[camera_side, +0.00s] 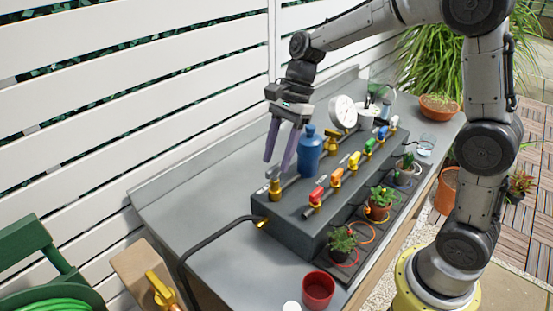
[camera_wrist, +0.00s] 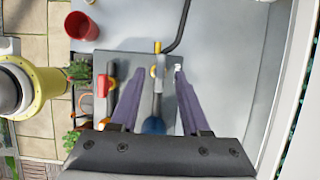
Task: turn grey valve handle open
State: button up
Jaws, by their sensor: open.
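The grey valve handle (camera_side: 272,173) sits on a brass valve (camera_side: 275,188) at the near left end of the dark manifold block (camera_side: 300,222). In the wrist view the grey handle (camera_wrist: 161,62) lies between my fingertips, above the manifold. My gripper (camera_side: 276,166) is open, pointing down, with its two purple-grey fingers just above and around the valve. It also shows in the wrist view (camera_wrist: 159,72), with one finger on each side of the handle. I cannot tell whether either finger touches the handle.
A blue canister (camera_side: 310,152) stands close beside my fingers, with a pressure gauge (camera_side: 342,112) behind. Several coloured-handle valves, such as the red one (camera_side: 317,194), line the manifold. A black hose (camera_side: 205,245) runs from its left end. A red pot (camera_side: 318,289) stands in front.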

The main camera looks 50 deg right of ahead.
jog(key=shift+a+f, duration=0.25)
jog(key=shift+f, duration=0.35)
grip_shut()
